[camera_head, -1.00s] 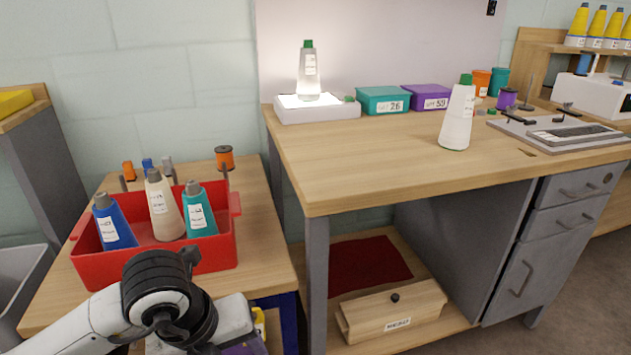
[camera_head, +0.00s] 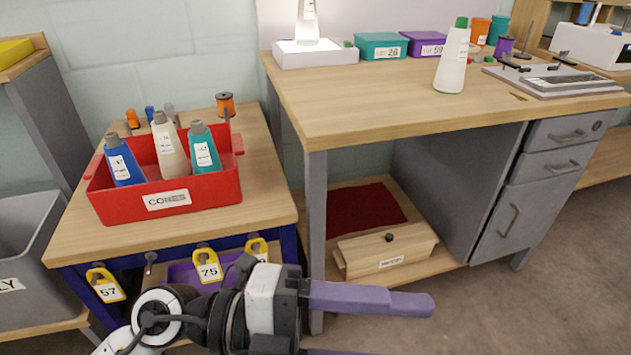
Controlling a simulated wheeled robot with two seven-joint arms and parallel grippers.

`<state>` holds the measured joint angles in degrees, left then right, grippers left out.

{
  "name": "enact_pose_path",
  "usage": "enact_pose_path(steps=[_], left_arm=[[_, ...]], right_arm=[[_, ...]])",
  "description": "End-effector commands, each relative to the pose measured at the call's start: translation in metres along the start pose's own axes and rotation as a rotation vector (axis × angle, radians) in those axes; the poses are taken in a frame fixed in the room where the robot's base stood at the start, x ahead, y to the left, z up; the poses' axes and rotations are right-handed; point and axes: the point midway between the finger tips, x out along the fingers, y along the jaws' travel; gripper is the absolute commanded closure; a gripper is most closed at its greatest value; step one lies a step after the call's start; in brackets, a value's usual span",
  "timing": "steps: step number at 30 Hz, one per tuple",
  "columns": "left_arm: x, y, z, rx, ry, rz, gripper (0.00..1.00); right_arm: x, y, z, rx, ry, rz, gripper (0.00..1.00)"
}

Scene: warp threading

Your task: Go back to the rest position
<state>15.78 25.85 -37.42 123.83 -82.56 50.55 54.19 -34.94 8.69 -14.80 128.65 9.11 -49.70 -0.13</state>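My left gripper (camera_head: 395,330) is in the lower middle of the head view, in front of the small side table. Its purple fingers point right and stand apart, with nothing seen between them. The lower finger is mostly cut off by the picture's bottom edge. My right gripper is not in view. A red bin (camera_head: 150,207) labelled CONES stands on the side table (camera_head: 255,190). It holds a blue cone (camera_head: 122,162), a cream cone (camera_head: 170,150) and a teal cone (camera_head: 205,150), all apart from my gripper.
A white cone with a green top (camera_head: 453,65) stands on the workbench (camera_head: 400,105). A wooden box (camera_head: 388,250) sits on the low shelf. Yellow numbered tags (camera_head: 208,268) hang on the side table's front. A grey bin (camera_head: 25,245) is at left. Floor (camera_head: 560,290) at right is clear.

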Motion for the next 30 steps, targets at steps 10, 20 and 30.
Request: enact_pose_path(steps=[10, 20, 30], left_arm=[[-0.138, -0.052, 0.122, -0.629, -0.565, -0.985, 0.4], [-0.204, 0.167, 0.146, -1.361, -1.159, -0.967, 0.4], [-0.195, 0.244, 0.075, -1.745, -1.331, -0.741, 0.4]], right_arm=[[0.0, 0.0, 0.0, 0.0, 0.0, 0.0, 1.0], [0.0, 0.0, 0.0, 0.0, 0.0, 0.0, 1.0], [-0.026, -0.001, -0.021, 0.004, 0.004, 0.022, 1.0]])
